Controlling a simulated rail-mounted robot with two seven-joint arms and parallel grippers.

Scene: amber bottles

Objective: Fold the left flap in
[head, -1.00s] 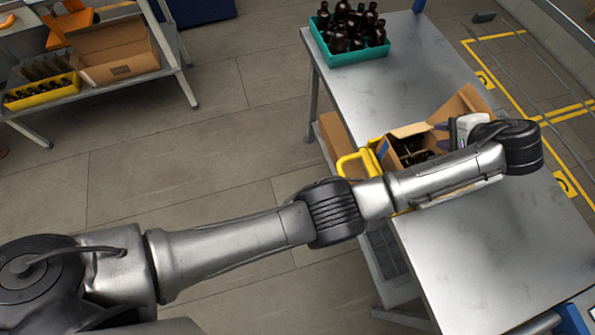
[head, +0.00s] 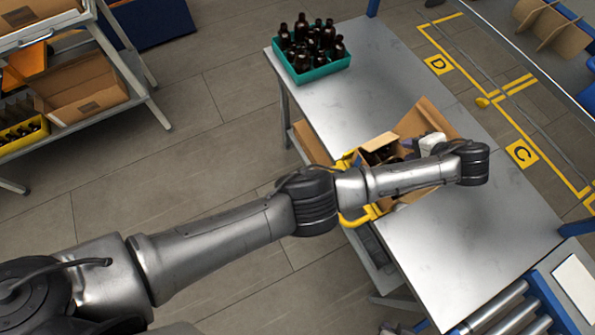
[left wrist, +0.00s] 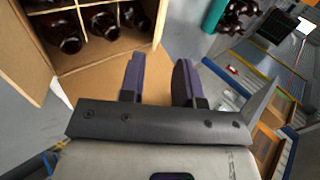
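An open cardboard box (head: 373,159) stands on the metal table with dark bottles inside, partly hidden by my left arm. In the left wrist view its divided inside with several bottles (left wrist: 103,22) shows at the top left. One flap (left wrist: 22,50) stands out at the left of that view. Another flap (left wrist: 103,76) spreads outward below the opening, beside and behind the purple fingers. My left gripper (left wrist: 159,80) has its two fingers apart with nothing seen between them. Whether a finger touches the flap I cannot tell. A raised flap (head: 428,117) shows behind the gripper in the head view. My right gripper is out of view.
A teal crate of bottles (head: 322,69) stands at the table's far end. A yellow frame or handle (head: 358,217) sits beside the box at the table edge. The table (head: 460,240) is clear in front. A shelf with boxes (head: 85,103) is at left.

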